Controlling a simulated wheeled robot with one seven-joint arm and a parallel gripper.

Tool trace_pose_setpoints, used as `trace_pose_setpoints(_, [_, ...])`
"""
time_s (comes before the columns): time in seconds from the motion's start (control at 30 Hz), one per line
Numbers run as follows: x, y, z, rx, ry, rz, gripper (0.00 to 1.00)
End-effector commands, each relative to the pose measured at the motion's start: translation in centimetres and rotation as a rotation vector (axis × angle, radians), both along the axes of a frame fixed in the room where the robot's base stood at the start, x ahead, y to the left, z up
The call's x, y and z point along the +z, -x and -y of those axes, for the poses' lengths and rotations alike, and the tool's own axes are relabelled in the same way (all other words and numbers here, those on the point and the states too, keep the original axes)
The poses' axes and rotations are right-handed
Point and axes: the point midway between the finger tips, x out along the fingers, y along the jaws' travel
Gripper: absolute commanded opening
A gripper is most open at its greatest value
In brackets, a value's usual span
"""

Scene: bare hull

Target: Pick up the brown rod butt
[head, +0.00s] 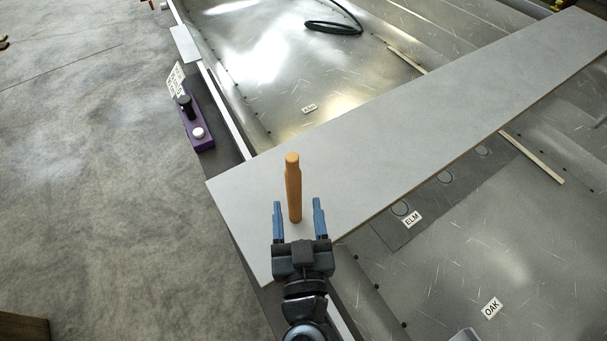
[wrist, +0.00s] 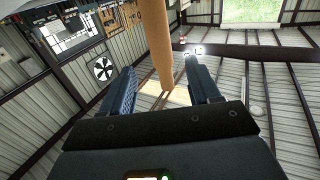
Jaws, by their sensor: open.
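The brown rod butt (head: 293,187) is an orange-brown cylinder with a narrower top. It stands upright on the grey plank near the plank's near-left end. My gripper (head: 299,206) is open, with its two blue fingers on either side of the rod's lower part in the head view. In the wrist view the rod butt (wrist: 156,40) rises between and beyond the fingers of my gripper (wrist: 162,88). I cannot tell how deep the rod sits between the fingers, and no contact shows.
The grey plank (head: 420,120) spans the metal hull diagonally. A purple block (head: 197,118) with black and white knobs sits on the hull's edge at left. A dark hose coil (head: 334,27) lies in the hull. ELM (head: 412,219) and OAK (head: 492,307) labels lie at right. The plank around the rod is clear.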

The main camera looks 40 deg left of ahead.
Motion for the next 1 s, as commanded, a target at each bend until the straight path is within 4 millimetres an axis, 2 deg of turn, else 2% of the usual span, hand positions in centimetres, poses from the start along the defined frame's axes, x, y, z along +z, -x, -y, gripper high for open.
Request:
trace_pose_setpoints(0.37, [-0.2,-2.6,-2.3,0.002,-0.001,0.001,0.61])
trace_pose_setpoints(0.63, [-0.5,-5.2,-4.7,0.001,-0.001,0.002,0.61])
trace_pose_setpoints(1.0, [-0.6,-5.8,-5.1,0.000,0.001,0.001,0.60])
